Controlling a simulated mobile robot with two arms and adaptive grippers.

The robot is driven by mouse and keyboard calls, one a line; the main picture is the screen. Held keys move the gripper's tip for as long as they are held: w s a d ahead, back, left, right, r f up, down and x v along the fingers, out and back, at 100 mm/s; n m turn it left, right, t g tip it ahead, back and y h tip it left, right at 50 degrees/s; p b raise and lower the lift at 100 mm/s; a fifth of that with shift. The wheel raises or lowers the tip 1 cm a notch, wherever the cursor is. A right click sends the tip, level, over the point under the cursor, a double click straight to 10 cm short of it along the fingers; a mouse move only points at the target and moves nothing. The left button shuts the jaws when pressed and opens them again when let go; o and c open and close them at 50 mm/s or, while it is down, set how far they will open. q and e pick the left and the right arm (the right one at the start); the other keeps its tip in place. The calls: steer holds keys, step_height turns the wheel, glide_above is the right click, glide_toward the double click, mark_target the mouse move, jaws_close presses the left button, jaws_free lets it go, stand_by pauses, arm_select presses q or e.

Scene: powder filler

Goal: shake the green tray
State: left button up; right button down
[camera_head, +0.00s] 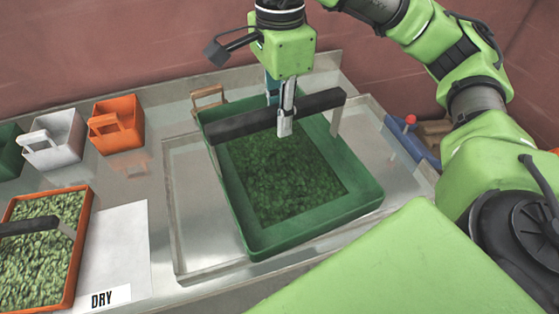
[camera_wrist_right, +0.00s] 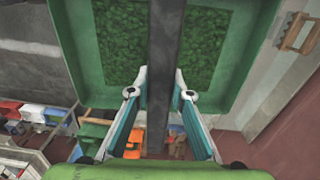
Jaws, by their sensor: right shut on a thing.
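The green tray (camera_head: 362,200) holds dark green leafy material and has a black bar handle (camera_head: 228,124) across it. It is over the metal sink-like recess of the counter, and looks tilted in the head view. My right gripper (camera_head: 285,128) is shut on the handle near its middle. In the right wrist view the fingers (camera_wrist_right: 159,95) stand on both sides of the dark handle (camera_wrist_right: 165,40), with the green tray (camera_wrist_right: 83,35) beyond. I cannot tell whether the tray touches the counter. My left gripper is not in view.
At the left, an orange tray (camera_head: 79,245) of lighter green leaves stands beside a white sheet marked DRY (camera_head: 115,240). White (camera_head: 52,140) and orange (camera_head: 117,125) scoop-like bins stand at the back left. A blue object (camera_head: 412,140) with a red knob lies right of the recess.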

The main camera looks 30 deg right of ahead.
mark_target(253, 118)
steer(key=a, duration=0.5)
steer(key=shift+r, duration=0.1)
steer(key=shift+d+b, duration=0.3)
steer(key=shift+d, duration=2.25)
steer(key=a, duration=0.5)
steer(key=shift+a, duration=0.15)
steer(key=d, duration=0.5)
steer(key=shift+d, duration=0.2)
steer(key=shift+a, duration=0.1)
